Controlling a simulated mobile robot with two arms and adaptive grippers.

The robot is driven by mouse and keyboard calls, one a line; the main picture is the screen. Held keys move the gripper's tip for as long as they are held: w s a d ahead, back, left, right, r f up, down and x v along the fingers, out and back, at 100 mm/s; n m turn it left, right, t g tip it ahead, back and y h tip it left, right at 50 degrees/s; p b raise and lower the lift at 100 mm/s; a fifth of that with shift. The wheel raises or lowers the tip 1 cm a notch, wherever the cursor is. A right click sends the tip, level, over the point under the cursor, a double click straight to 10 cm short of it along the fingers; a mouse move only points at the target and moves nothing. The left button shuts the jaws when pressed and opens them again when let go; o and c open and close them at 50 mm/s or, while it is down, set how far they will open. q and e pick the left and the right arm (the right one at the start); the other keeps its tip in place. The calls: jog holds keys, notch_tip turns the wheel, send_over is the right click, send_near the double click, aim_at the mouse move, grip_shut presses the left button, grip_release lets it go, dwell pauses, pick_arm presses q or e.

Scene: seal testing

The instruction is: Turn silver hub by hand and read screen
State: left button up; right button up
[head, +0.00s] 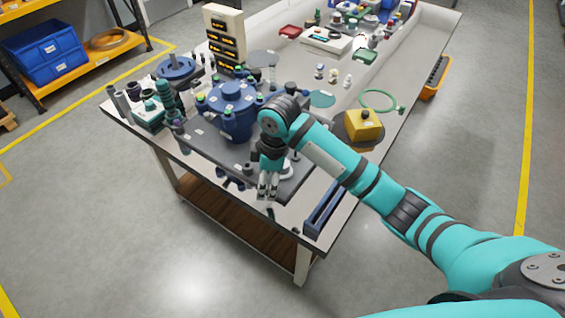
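My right gripper (268,191) comes in from the right and points down over the front edge of the dark plate on the bench. Its two fingers look close together, but whether they are open or shut is too small to tell. A pale silvery round part (287,171), possibly the silver hub, shows just right of the gripper, partly hidden by it. Contact between them cannot be made out. A blue round housing (230,118) with several fittings stands behind and left of the gripper. A pale cabinet (224,22) with several dark lit displays stands at the back left; the readings are illegible. My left gripper is out of view.
A yellow block (363,124) sits on a dark round base to the right, near a green ring (378,100). A blue tray (325,207) lies along the bench's right front edge. Teal and dark fittings (165,95) crowd the left.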

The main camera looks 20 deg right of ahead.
jog(key=w+d+r+n+h, duration=0.1)
jog(key=w+d+r, duration=0.25)
jog(key=r, duration=0.25)
jog(key=w+d+r+n+h, duration=0.1)
jog(key=w+d+r, duration=0.25)
jog(key=r, duration=0.25)
jog(key=shift+g, duration=0.3)
jog(key=f, duration=1.1)
jog(key=w+f, duration=0.1)
jog(key=f, duration=0.5)
jog(key=shift+a+f+p, duration=0.1)
jog(key=shift+a+p, duration=0.15)
jog(key=shift+p, duration=0.15)
jog(key=shift+s, duration=0.1)
jog(key=c, duration=1.2)
